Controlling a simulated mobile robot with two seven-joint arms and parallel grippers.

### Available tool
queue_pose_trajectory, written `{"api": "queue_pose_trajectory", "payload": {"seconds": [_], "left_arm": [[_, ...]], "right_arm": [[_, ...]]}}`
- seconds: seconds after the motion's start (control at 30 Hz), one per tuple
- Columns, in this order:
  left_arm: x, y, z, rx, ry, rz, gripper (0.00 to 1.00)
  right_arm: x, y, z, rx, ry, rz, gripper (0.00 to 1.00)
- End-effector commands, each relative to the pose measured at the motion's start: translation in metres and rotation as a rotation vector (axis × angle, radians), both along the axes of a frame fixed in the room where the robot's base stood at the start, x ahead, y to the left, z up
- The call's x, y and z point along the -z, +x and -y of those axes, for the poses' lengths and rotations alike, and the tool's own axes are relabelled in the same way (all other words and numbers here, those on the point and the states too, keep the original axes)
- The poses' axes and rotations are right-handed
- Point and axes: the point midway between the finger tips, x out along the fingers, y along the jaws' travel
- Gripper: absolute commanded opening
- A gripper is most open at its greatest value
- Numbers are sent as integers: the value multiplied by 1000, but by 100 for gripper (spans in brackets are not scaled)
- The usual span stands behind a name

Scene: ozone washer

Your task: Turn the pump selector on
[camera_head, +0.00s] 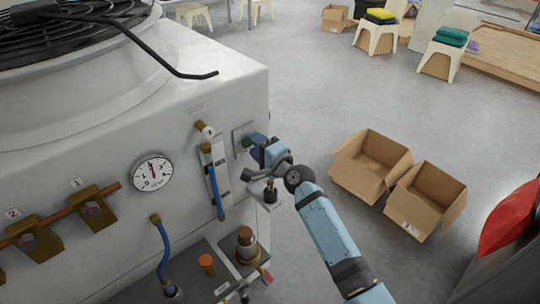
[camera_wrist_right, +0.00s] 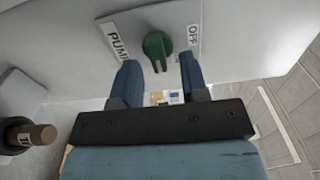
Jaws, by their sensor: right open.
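The pump selector is a green knob (camera_wrist_right: 157,46) on a pale plate (camera_wrist_right: 178,20), with "PUMP" lettering on its left and "OFF" on its right in the right wrist view. Its handle points roughly up and down in that picture. In the head view the plate (camera_head: 238,134) is on the white machine's side, partly covered by my gripper. My right gripper (camera_wrist_right: 160,78) is open, its two blue fingers spread on either side below the knob, apart from it. It also shows in the head view (camera_head: 252,140) at the plate. My left gripper is not in view.
A tube flowmeter (camera_head: 212,180), a round gauge (camera_head: 152,172) and brass valves (camera_head: 95,208) are on the machine's face left of the plate. A brown-capped fitting (camera_head: 246,240) stands below. Open cardboard boxes (camera_head: 370,165) are on the floor to the right.

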Motion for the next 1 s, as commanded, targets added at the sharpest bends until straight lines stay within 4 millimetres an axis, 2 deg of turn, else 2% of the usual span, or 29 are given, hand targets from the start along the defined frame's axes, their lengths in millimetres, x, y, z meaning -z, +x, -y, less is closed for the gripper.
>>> {"api": "queue_pose_trajectory", "payload": {"seconds": [0.5,0.7,1.0], "left_arm": [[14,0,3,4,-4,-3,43],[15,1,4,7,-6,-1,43],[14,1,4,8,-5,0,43]], "right_arm": [[3,-87,63,1,-3,-2,40],[2,-104,75,0,-2,-2,40],[1,-107,77,0,-1,-2,40]]}}
